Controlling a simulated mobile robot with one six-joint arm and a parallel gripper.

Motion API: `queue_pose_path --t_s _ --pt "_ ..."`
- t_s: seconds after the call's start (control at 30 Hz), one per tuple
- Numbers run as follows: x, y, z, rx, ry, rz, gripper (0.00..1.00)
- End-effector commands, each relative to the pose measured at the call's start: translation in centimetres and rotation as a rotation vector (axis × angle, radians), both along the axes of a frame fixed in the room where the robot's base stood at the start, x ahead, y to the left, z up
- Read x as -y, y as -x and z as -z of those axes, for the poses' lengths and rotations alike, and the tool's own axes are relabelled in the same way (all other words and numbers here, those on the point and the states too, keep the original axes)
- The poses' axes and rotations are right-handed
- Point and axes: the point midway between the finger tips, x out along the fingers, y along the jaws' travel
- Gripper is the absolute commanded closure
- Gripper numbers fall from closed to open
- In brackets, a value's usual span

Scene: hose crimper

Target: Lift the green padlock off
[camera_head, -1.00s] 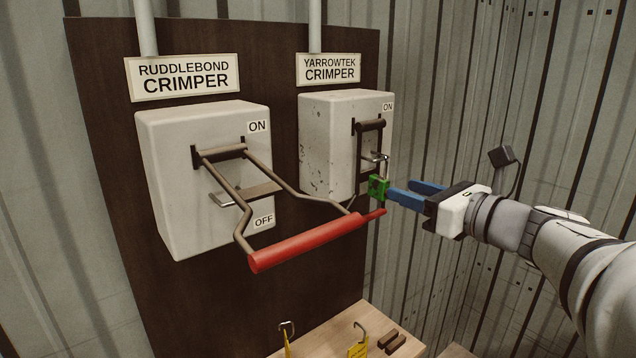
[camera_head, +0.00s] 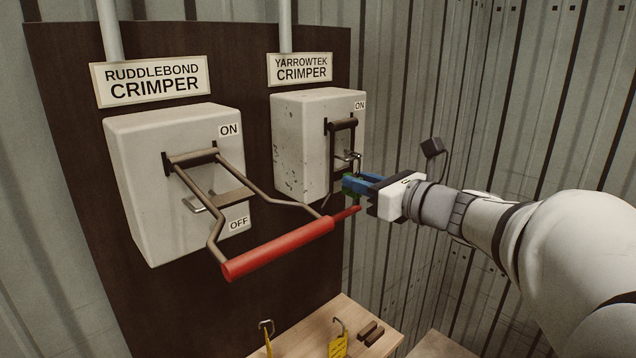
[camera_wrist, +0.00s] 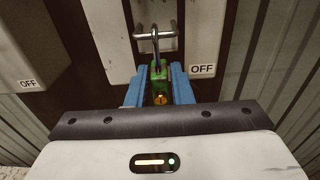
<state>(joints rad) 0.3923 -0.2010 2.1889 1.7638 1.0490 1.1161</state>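The green padlock (camera_wrist: 160,77) hangs by its shackle from a metal loop on the Yarrowtek crimper (camera_head: 308,143). In the head view it is mostly hidden by my gripper. My gripper (camera_wrist: 160,80) has one blue finger on each side of the padlock body in the wrist view. The fingers are very close to its sides; whether they press on it cannot be made out. A brass-coloured keyhole face shows between them. The Yarrowtek lever (camera_head: 342,124) is by the ON label, above the padlock.
The Ruddlebond crimper (camera_head: 165,205) stands to the left. Its long lever with a red grip (camera_head: 278,248) sticks out in front, its end close below my gripper. A corrugated wall is at the right.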

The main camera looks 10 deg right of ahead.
Motion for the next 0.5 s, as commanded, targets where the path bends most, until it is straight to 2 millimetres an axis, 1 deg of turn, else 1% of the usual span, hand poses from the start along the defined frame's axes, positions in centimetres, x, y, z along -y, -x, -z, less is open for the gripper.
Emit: queue_pose_path --t_s 0.03,0.23,0.5 --pt "0.01 0.01 0.00 0.000 0.000 0.000 0.84" --pt "0.01 0.01 -0.01 0.000 0.000 0.000 1.00" --pt "0.00 0.01 -0.03 0.000 0.000 0.000 1.00"
